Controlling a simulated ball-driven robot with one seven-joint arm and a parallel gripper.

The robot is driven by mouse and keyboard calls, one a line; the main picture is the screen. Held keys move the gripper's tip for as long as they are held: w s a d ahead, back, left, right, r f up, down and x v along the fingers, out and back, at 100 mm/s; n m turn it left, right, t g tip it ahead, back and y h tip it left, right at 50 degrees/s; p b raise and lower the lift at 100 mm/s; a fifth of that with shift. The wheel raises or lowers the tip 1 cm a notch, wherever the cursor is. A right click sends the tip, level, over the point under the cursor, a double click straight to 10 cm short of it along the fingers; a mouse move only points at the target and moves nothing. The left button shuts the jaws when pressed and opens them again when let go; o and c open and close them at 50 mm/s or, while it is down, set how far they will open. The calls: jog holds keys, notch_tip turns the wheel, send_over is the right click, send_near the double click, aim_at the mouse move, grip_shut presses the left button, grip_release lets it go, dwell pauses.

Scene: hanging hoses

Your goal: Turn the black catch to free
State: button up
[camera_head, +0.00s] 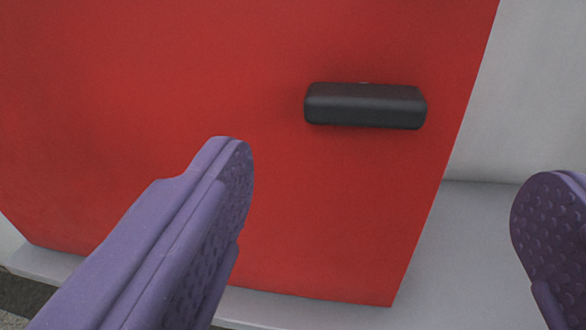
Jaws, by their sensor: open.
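The black catch (365,106) is a short rounded bar on a red panel (190,90). It lies nearly level in the picture, near the panel's right edge. My gripper (385,195) shows as two purple fingers with dimpled inner pads, spread wide apart. The left finger is below and left of the catch. The right finger is at the right picture edge, partly cut off, in front of the pale area. Nothing is between the fingers at their tips, and neither finger appears to touch the catch.
A pale grey ledge (455,265) runs below and right of the red panel. A whitish wall (530,80) stands behind at the right. A dark patch of floor shows at the lower left. The panel around the catch is bare.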

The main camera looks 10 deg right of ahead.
aim_at(364, 110)
jog(key=shift+n+t, duration=0.3)
jog(key=b+x, duration=0.1)
jog(key=x, duration=0.2)
jog(key=b+x, duration=0.1)
jog(key=x, duration=0.3)
jog(key=shift+w+a+f, duration=0.15)
jog(key=shift+w+f, duration=0.05)
jog(key=shift+w, duration=0.15)
jog(key=c, duration=1.1)
